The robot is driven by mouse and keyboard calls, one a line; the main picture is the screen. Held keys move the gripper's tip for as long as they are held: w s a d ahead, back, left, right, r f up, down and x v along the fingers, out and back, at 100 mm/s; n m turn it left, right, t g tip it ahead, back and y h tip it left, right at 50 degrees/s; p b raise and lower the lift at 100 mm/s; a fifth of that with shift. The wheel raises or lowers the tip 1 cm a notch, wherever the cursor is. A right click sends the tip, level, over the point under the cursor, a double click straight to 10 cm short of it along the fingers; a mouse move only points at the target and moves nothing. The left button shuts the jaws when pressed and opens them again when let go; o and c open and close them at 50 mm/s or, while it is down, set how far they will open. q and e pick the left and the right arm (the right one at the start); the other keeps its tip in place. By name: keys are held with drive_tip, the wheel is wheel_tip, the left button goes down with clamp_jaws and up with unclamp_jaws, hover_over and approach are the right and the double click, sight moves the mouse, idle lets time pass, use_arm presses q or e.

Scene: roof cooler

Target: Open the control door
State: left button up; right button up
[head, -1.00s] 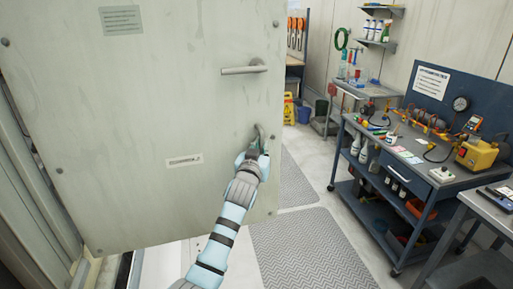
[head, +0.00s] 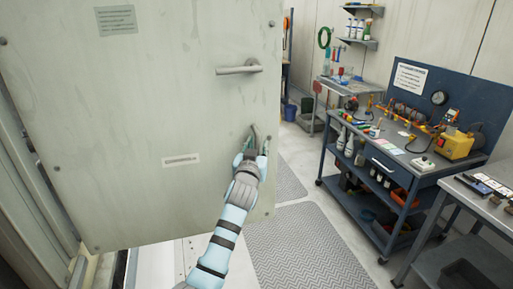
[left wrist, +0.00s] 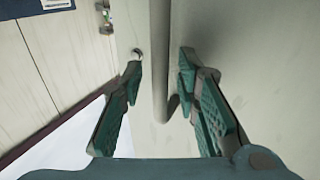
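The control door (head: 140,110) is a large pale panel filling the left half of the head view. It has a lever handle (head: 239,67) in its upper right part and a small label strip below. My left gripper (head: 254,142) is at the door's lower right part, below the lever. In the left wrist view its two fingers (left wrist: 158,100) are apart, on either side of a grey vertical bar (left wrist: 160,60) on the door face. Gaps show between the bar and both fingers. My right gripper is not in view.
A blue workbench (head: 372,165) with tools and a yellow device stands to the right. A grey table (head: 480,205) is at the right edge. Grey floor mats (head: 305,250) lie on open floor between door and bench. A further table (head: 345,87) stands behind.

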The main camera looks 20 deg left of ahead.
use_arm(q)
drive_tip(key=shift+s, duration=0.1)
drive_tip(key=v, duration=1.2)
